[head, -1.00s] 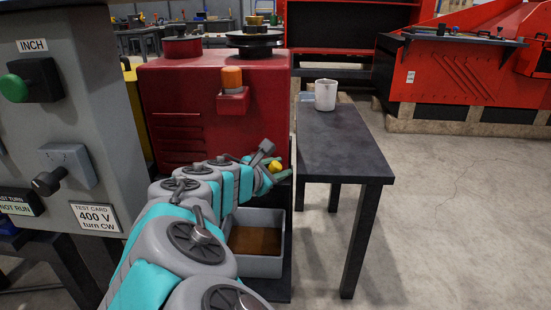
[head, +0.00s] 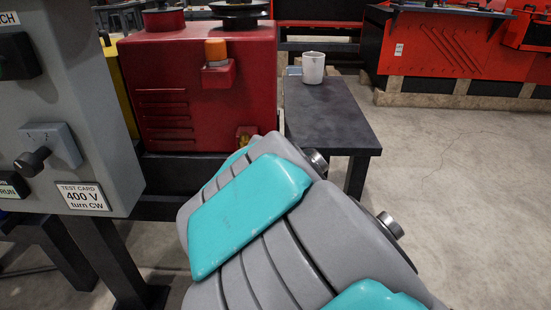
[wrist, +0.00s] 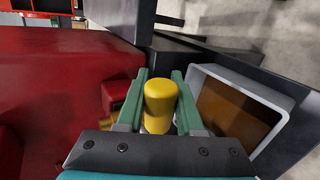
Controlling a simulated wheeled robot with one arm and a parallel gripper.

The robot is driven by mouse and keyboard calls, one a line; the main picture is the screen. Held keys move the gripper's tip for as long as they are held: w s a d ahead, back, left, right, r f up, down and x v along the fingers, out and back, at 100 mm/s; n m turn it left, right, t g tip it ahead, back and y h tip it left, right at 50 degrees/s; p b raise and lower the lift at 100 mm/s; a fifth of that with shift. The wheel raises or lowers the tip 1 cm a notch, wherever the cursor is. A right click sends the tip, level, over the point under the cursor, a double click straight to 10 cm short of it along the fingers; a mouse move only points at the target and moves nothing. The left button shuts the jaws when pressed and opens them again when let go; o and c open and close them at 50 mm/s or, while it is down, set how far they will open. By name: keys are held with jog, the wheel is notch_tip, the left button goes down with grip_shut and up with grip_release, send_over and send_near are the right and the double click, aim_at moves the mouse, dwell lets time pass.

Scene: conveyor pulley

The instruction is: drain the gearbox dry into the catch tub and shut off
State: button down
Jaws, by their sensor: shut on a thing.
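The red gearbox (head: 200,100) stands left of centre in the head view and fills the left of the wrist view (wrist: 60,75). Low on its front is a brass fitting (head: 244,138), partly hidden by my arm. My gripper (wrist: 160,78) shows only in the wrist view. Its green fingers are shut on a yellow handle (wrist: 161,98) beside the gearbox. The grey catch tub (wrist: 246,83) lies right of the gripper in the wrist view, with brown liquid (wrist: 230,115) in it. My arm hides the tub in the head view. I cannot see any running stream.
A dark side table (head: 330,115) with a white jug (head: 313,68) stands right of the gearbox. A grey control cabinet (head: 70,110) is close at the left. An orange-capped part (head: 216,52) sits on the gearbox front. Floor at the right is clear.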

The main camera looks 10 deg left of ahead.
jog(key=shift+f+m+y, duration=0.3)
jog(key=shift+f+y, duration=0.1)
jog(key=shift+f, duration=0.1)
jog(key=c, duration=0.6)
grip_release()
jog(key=shift+o, duration=0.2)
